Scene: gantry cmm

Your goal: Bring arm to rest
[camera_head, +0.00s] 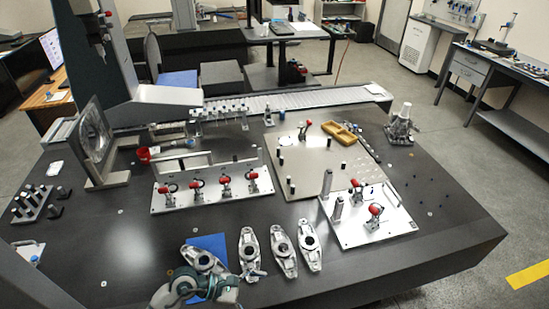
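One of my arms, seemingly the left (190,288), shows at the bottom edge, left of centre, as a grey and teal link. Its fingers cannot be made out, so I cannot tell if they are open or shut. It is close to a silver metal part (203,259) lying on a blue sheet (210,243) and partly covers the sheet. My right gripper is not in view.
Several similar silver parts (283,250) lie just right of the arm on the dark table (120,245). Fixture plates with red-handled clamps (374,210) stand behind them. A grey gantry column (95,60) rises at the left. The table's right front is clear.

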